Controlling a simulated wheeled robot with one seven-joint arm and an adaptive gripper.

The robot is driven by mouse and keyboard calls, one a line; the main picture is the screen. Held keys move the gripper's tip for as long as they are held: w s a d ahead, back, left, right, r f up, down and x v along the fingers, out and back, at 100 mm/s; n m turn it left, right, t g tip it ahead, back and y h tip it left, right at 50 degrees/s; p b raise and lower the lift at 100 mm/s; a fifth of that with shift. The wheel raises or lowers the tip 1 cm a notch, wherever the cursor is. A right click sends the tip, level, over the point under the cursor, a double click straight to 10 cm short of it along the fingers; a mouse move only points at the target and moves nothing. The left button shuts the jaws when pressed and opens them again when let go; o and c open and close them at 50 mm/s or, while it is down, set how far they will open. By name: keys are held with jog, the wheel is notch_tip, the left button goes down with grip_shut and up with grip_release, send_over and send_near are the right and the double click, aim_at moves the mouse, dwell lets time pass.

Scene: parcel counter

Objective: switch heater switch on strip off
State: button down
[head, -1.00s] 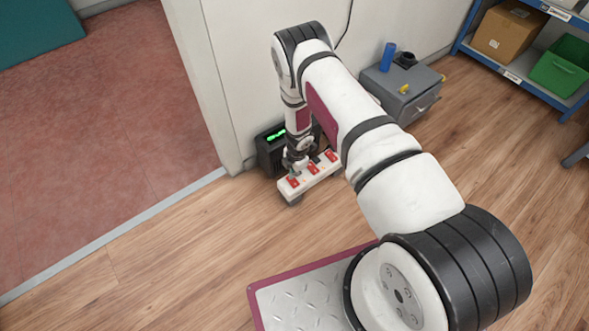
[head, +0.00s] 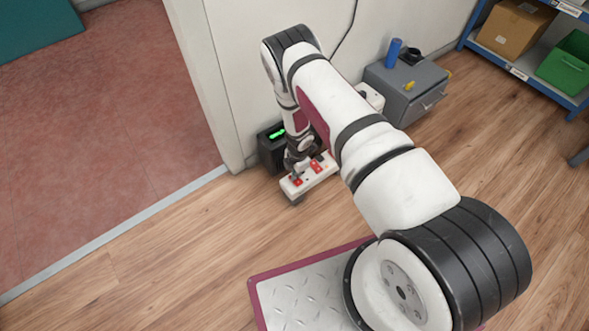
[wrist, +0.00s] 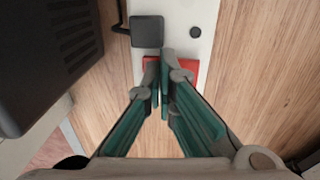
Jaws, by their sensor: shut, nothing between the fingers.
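The power strip (head: 321,178) is a white bar on the floor with red switches, two of them showing in the head view. The dark heater (head: 267,152) stands behind it against the wall, with a lit green display. My gripper (wrist: 163,54) is shut and empty. In the wrist view its fingertips are over a red switch (wrist: 187,72) on the strip, covering part of it. Whether they touch it I cannot tell. A black plug (wrist: 147,31) sits on the strip beside the fingertips. The switch positions are too small to read.
A grey cabinet (head: 425,95) with a blue cylinder (head: 393,52) on top stands right of the heater. A blue shelf with a cardboard box (head: 515,31) and green bin (head: 567,62) is at upper right. The wooden floor left of the strip is clear.

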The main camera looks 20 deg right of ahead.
jog(key=shift+s+d+r+p, duration=0.1)
jog(key=shift+s+d+p, duration=0.15)
jog(key=shift+s+p, duration=0.45)
jog(key=shift+s, duration=0.15)
notch_tip(320, 180, up, 14)
jog(key=w+p, duration=0.1)
jog(key=p, duration=0.5)
jog(key=shift+w+a, duration=0.15)
jog(key=shift+a, duration=0.1)
